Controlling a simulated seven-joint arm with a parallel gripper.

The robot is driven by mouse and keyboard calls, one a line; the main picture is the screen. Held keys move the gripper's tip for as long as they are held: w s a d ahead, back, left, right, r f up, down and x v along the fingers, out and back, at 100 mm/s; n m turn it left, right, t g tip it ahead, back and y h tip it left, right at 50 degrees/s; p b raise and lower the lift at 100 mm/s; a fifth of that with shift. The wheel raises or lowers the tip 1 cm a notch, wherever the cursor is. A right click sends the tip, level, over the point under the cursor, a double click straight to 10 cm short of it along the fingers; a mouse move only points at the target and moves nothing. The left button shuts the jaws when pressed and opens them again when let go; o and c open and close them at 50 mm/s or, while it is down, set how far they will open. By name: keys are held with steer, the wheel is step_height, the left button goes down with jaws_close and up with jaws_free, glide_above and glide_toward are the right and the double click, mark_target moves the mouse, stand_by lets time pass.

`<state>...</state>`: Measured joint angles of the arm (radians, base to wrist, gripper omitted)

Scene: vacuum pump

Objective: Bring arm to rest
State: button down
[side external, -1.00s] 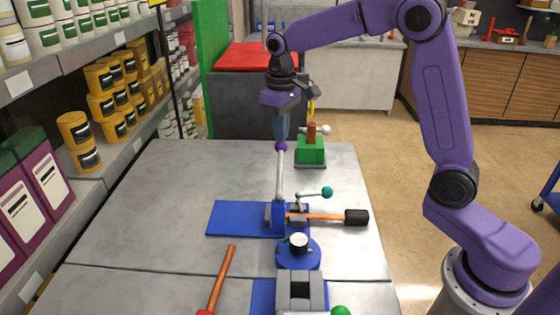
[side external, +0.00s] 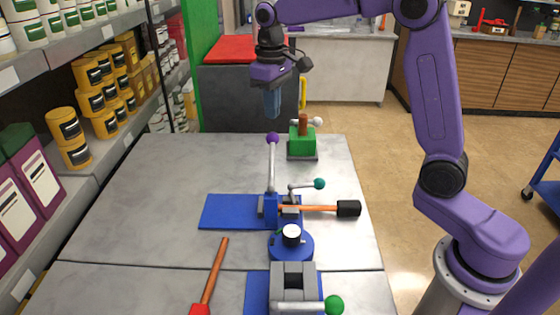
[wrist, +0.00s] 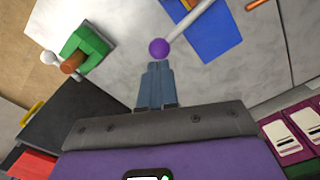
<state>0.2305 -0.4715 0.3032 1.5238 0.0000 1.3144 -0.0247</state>
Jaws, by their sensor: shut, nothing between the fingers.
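My gripper (side external: 272,112) is shut and empty, with blue fingers pointing down above the far part of the grey table. In the wrist view my gripper (wrist: 157,68) shows its fingers together, with the purple ball of a lever just beyond the tips in the picture. The lever (side external: 271,165) stands upright on a blue vise with a blue base plate (side external: 225,212). In the side view the fingertips are above and apart from the lever's purple ball (side external: 272,138). A green block with a brown cylinder (side external: 302,138) stands to the right of the fingers.
A hammer (side external: 325,209) lies across the blue vise, its black head to the right. A red-headed hammer (side external: 217,272) lies at the front. A second vise with a green-knobbed handle (side external: 334,305) is at the near edge. Shelves with yellow cans (side external: 68,138) line the left.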

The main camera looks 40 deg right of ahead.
steer(key=s+a+f+n, duration=0.1)
steer(key=s+a+n, duration=0.15)
steer(key=s, duration=0.65)
steer(key=s+a+f+n, duration=0.2)
steer(key=s+n, duration=0.1)
steer(key=s, duration=0.5)
steer(key=s+d+f+n, duration=0.2)
steer(key=s, duration=0.6)
steer(key=s+d+f+n, duration=0.2)
steer(key=s+d, duration=0.1)
steer(key=s, duration=0.5)
steer(key=shift+s+f, duration=0.3)
steer(key=shift+f, duration=0.1)
